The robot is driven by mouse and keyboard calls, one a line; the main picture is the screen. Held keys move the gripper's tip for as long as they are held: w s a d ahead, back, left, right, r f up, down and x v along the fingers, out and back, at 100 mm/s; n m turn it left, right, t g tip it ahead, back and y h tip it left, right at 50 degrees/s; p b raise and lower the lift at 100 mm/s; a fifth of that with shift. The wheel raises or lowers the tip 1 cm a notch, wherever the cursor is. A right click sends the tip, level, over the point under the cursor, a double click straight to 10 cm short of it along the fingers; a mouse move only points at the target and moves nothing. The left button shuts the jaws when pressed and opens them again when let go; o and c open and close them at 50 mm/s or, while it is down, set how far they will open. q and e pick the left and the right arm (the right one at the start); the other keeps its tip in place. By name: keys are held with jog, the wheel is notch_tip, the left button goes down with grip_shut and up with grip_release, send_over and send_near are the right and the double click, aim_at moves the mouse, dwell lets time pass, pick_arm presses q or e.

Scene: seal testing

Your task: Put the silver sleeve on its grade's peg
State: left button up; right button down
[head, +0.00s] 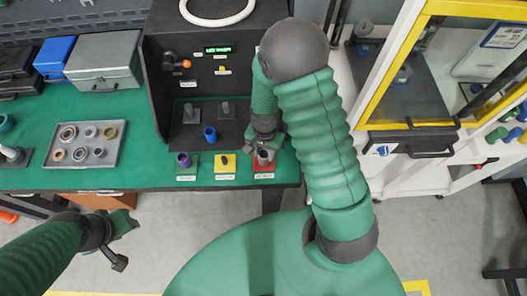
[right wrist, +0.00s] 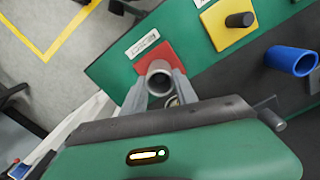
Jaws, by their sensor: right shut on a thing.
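The silver sleeve (right wrist: 158,73) is between the fingers of my right gripper (right wrist: 155,88), which is shut on it. In the right wrist view its open top faces the camera, and its inside is dark. It is over the red plate (right wrist: 143,57) at the bench's front edge. I cannot tell whether a peg is inside it or whether it touches the plate. In the head view my right gripper (head: 264,148) is at the red plate (head: 263,174). My left gripper (head: 122,228) is off the bench at lower left; its finger opening is unclear.
A yellow plate (head: 225,172) with a dark peg and a green plate (head: 187,172) bearing a purple piece are left of the red one. A blue sleeve (head: 210,135) stands behind. A grey tray (head: 71,163) holds several rings. A yellow-framed cabinet (head: 400,60) stands right.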

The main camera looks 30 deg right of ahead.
jog(key=shift+d+f, duration=0.15)
jog(key=shift+f, duration=0.1)
dwell(0.5)
jog(key=c, duration=1.3)
grip_release()
jog(key=shift+c, duration=0.2)
jog(key=o, duration=0.5)
jog(key=shift+c, duration=0.2)
jog(key=shift+d+f, duration=0.1)
notch_tip(320, 180, up, 9)
jog(key=p, duration=0.8)
